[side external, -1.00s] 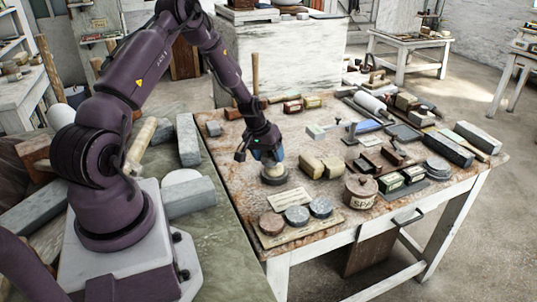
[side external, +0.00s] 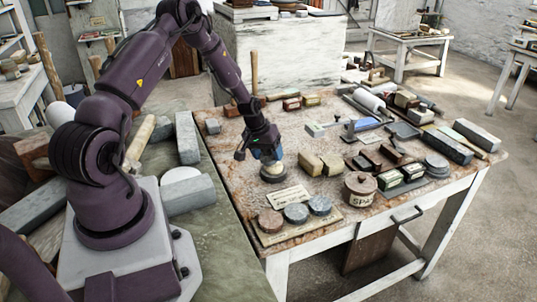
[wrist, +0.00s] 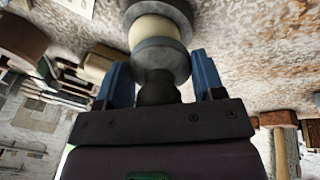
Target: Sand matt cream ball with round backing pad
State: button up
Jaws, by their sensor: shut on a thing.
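My gripper (wrist: 160,82) has its blue fingers on either side of the dark knob (wrist: 157,92) of the round backing pad (wrist: 161,60), and is shut on it. The pad's grey disc lies against the matt cream ball (wrist: 157,33), with no clear gap. The ball sits on a grey round stand (wrist: 156,10), and the pad hides much of it. In the side external view my gripper (side external: 268,158) is over the stand (side external: 273,174) near the table's left edge. Little of the ball shows there.
A board (side external: 300,228) with three round discs is in front of the stand. A mallet (side external: 255,85) stands behind. The tabletop left of the stand is mostly clear.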

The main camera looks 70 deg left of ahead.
jog(key=shift+a+f, duration=0.1)
jog(key=shift+a, duration=0.45)
jog(key=shift+d, duration=1.9)
jog(key=shift+a, duration=1.85)
jog(key=shift+c, duration=0.5)
jog(key=shift+d, duration=1.85)
jog(key=shift+s+a+r, duration=0.15)
jog(key=shift+a+r, duration=0.5)
jog(key=shift+a, duration=0.25)
